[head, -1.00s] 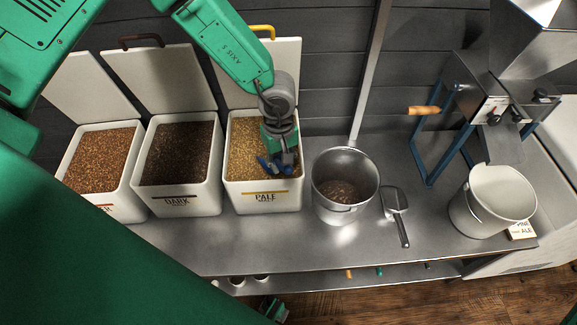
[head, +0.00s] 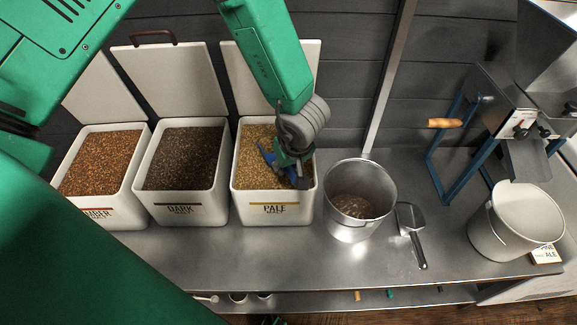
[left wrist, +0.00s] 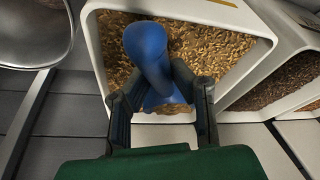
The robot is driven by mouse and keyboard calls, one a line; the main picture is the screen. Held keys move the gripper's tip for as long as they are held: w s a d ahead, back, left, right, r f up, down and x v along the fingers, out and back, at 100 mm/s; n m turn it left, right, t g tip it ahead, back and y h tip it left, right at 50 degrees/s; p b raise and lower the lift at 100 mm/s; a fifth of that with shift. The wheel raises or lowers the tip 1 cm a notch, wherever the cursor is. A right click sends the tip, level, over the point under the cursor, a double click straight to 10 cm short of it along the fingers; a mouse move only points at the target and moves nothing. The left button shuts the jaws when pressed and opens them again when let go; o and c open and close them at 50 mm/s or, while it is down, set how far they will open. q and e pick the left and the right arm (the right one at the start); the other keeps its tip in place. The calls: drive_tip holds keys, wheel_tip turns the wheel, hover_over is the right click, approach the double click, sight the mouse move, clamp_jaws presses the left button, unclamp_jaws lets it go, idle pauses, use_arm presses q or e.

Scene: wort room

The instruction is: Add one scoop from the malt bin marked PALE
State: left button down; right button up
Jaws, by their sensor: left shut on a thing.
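The malt bin marked PALE (head: 275,212) stands at the right of the row of bins, lid up, full of pale grain (head: 252,178). My left gripper (head: 280,160) is over this bin, low at the grain. It is shut on a blue scoop (head: 266,155), which also shows between the fingers in the left wrist view (left wrist: 150,60). The scoop's far end is at the grain; I cannot tell how much grain it holds. A metal pot (head: 347,232) with some grain in it stands right of the bin. My right gripper is not clearly visible.
The DARK bin (head: 178,210) and AMBER bin (head: 112,214) stand open to the left. A metal scoop (head: 412,232) lies right of the pot. A pale bucket (head: 484,232) stands under the mill (head: 500,110). The steel table's front strip (head: 330,265) is clear.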

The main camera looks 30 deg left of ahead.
use_arm(q)
drive_tip(key=shift+s+d+r, duration=0.25)
drive_tip(key=shift+r, duration=0.2)
drive_tip(key=shift+t+y, duration=0.6)
drive_tip(key=shift+y, duration=0.2)
drive_tip(key=d+r, duration=0.1)
drive_tip(key=s+d+r+p, duration=0.1)
drive_tip(key=d+r+p, duration=0.1)
drive_tip(key=shift+s+d+r, duration=0.25)
drive_tip(key=shift+s+d, duration=0.1)
drive_tip(key=shift+s+a+r, duration=0.1)
drive_tip(key=shift+a+r, duration=0.05)
drive_tip(key=shift+a, duration=0.3)
drive_tip(key=shift+d, duration=0.4)
use_arm(e)
drive_tip(key=shift+d+r, duration=0.2)
drive_tip(key=shift+r, duration=0.35)
drive_tip(key=shift+d+r, duration=0.2)
drive_tip(key=shift+r, duration=0.35)
use_arm(q)
drive_tip(key=shift+s, duration=0.1)
use_arm(e)
drive_tip(key=shift+w, duration=0.1)
